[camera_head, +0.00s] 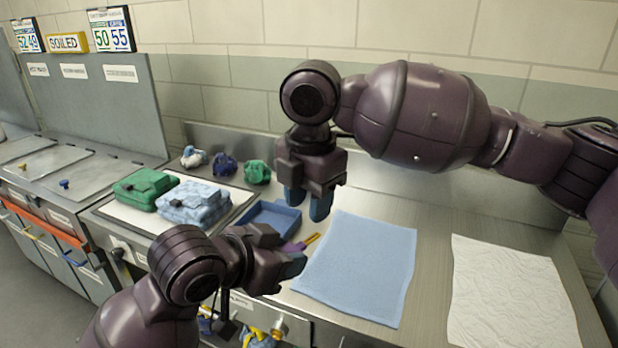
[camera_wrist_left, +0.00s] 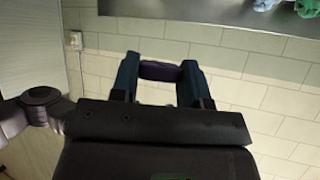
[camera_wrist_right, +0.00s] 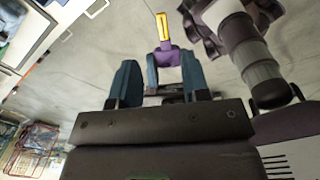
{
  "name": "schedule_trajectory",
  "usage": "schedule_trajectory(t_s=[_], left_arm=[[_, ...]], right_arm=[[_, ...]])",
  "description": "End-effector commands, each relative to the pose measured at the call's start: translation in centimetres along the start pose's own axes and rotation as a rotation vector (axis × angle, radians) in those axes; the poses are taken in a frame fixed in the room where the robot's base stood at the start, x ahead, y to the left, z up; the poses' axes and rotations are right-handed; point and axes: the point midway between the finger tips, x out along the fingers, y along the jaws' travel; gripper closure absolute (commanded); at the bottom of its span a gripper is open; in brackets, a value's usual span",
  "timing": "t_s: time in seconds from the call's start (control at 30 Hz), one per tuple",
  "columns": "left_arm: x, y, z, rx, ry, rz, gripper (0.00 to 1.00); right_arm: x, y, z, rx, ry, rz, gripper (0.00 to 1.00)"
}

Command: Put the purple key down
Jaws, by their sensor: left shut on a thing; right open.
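The purple key (camera_head: 294,246) has a purple grip and a yellow end that points up and right in the head view. My left gripper (camera_head: 284,250) is shut on its purple part, above the counter's front edge. In the left wrist view the purple grip (camera_wrist_left: 160,71) spans the gap between the fingers; the rest is hidden. My right gripper (camera_head: 308,203) is open, pointing down, above and just behind the key. In the right wrist view the key (camera_wrist_right: 165,57) shows between the open fingers in the picture; I see no contact.
A blue tray (camera_head: 262,212) lies behind my left gripper. A light-blue cloth (camera_head: 360,268) and a crinkled white sheet (camera_head: 510,295) lie to the right. A green bag (camera_head: 144,188) and a blue patterned bag (camera_head: 194,203) sit left, with several small bundles behind.

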Motion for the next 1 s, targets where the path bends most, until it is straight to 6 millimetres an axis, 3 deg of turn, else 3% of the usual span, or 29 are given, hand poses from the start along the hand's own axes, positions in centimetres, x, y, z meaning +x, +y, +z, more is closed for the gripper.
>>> schedule_trajectory(t_s=[0.2,0.4,0.87,1.0], left_arm=[[0.0,0.0,0.0,0.0,0.0,0.0,0.85],[0.0,0.0,0.0,0.0,0.0,0.0,0.85],[0.0,0.0,0.0,0.0,0.0,0.0,0.85],[0.0,0.0,0.0,0.0,0.0,0.0,0.85]], right_arm=[[3.5,0.0,0.0,0.0,0.001,-0.001,0.57],[5.8,0.0,0.0,0.001,0.0,0.0,0.57],[6.9,0.0,0.0,0.001,0.0,0.001,0.57],[6.9,0.0,0.0,0.001,0.0,0.001,0.76]])
